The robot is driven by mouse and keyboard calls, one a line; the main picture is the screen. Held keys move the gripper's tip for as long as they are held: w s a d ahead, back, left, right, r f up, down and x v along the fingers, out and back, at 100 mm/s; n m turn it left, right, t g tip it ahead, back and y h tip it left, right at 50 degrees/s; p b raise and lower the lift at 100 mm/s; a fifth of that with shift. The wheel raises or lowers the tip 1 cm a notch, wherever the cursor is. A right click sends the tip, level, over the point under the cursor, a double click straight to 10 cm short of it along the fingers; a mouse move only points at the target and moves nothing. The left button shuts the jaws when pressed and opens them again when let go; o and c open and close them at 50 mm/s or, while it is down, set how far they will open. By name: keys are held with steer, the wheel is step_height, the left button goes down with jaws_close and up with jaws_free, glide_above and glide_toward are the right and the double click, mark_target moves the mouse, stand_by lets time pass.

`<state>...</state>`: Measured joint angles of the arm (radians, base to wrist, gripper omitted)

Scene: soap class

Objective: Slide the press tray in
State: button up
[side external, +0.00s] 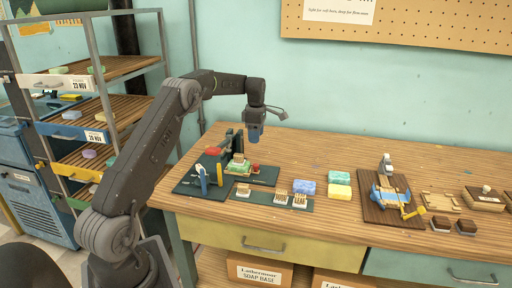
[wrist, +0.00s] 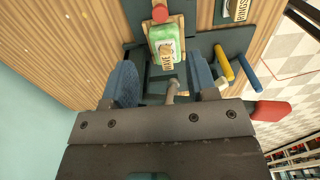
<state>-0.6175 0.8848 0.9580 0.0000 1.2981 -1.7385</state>
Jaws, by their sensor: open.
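The press (side external: 232,140) stands on a dark green base at the left of the bench, with a red-gripped lever (side external: 213,151). The lever grip also shows in the wrist view (wrist: 270,111). The wooden press tray (wrist: 181,22) carries a green soap bar (wrist: 163,36) with a small lettered block (wrist: 167,58) on it. A red knob (wrist: 160,13) is at the tray's outer end. My gripper (side external: 254,138) is open and empty above the press area. In the wrist view its blue fingers (wrist: 163,82) are spread, with the tray beyond them. How far the tray sits in is unclear.
Yellow and blue posts (wrist: 223,64) stand beside the press. Lettered stamp blocks (side external: 281,196) lie on a dark strip in front. Blue and yellow soap bars (side external: 340,190) are to the right, then a wooden board (side external: 385,210) with tools. The bench behind is clear.

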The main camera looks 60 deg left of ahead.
steer(key=shift+r, duration=0.75)
